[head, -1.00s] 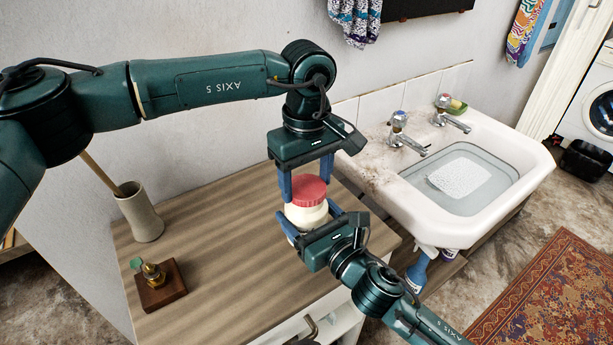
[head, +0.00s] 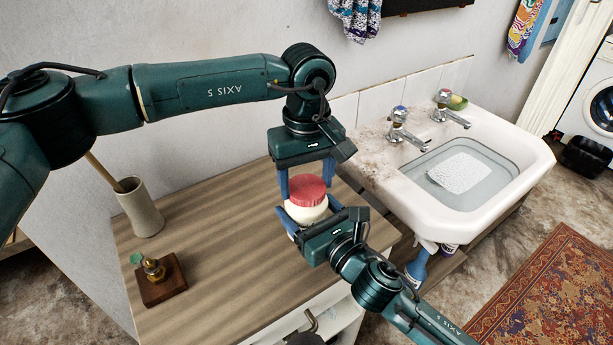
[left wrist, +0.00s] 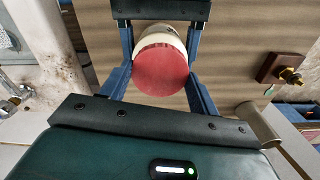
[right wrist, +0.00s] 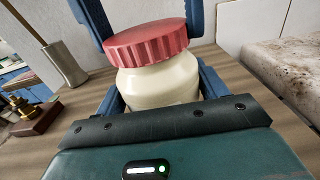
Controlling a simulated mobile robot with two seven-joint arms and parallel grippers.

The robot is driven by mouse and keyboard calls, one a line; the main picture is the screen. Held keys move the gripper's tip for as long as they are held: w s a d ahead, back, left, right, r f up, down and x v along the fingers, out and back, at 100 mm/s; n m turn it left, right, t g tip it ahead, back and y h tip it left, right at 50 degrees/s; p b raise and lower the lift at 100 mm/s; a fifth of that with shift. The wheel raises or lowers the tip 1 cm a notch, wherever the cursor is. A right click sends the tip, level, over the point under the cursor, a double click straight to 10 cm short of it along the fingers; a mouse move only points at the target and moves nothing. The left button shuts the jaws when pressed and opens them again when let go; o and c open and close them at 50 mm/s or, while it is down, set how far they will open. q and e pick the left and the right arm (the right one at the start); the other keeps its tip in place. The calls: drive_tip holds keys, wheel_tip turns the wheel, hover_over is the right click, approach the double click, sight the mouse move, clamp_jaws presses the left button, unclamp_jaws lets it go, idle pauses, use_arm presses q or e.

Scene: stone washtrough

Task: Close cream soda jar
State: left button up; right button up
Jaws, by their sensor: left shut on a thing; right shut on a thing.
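The cream soda jar (head: 305,214) is a squat cream-white jar that looks upright over the wooden counter; it also shows in the right wrist view (right wrist: 160,85). Its ribbed red lid (head: 308,190) is on the mouth, seen from above in the left wrist view (left wrist: 161,70). Whether the lid is fully seated I cannot tell. My left gripper (head: 307,187) points down from above and is shut on the lid, one finger each side. My right gripper (head: 311,216) comes from the front and is shut on the jar body below the lid. The jar's base is mostly hidden.
A beige vase (head: 140,208) with a wooden stick and a small wooden block with a brass fitting (head: 161,280) stand on the counter (head: 222,240) to the left. A white sink (head: 440,215) with two taps adjoins on the right. The counter's middle is clear.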

use_arm(q)
drive_tip(key=m, duration=0.6)
drive_tip(key=shift+m, duration=0.4)
drive_tip(key=m, duration=0.7)
drive_tip(key=o, duration=0.9)
drive_tip(key=shift+o, duration=0.2)
drive_tip(key=shift+r, duration=2.25)
drive_tip(key=shift+c, duration=0.4)
